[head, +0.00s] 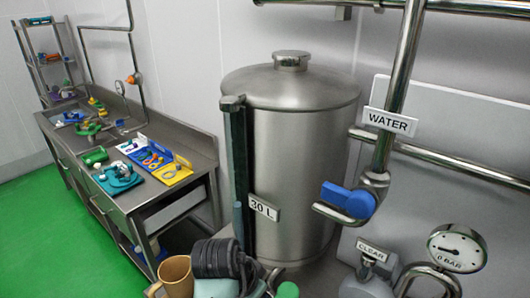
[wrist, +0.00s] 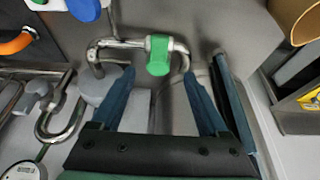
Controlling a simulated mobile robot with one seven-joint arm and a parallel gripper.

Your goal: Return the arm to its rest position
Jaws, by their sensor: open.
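My gripper (wrist: 158,75) shows in the wrist view with two blue fingers spread apart and nothing held between them. A bent steel pipe with a green valve handle (wrist: 158,52) lies beyond the fingertips; the gap to it cannot be judged. The green handle also shows at the bottom edge of the head view (head: 287,290). In the head view I cannot make out the fingers clearly. A black ribbed form at the bottom may be part of my arm.
A steel tank (head: 300,150) marked 30 L stands in the middle. A blue valve handle (head: 348,200), a pressure gauge (head: 457,248) and pipes crowd the right. A tan cup-like object (head: 176,275) is at the bottom. A steel bench (head: 190,145) with tools stands left, beside open green floor (head: 60,230).

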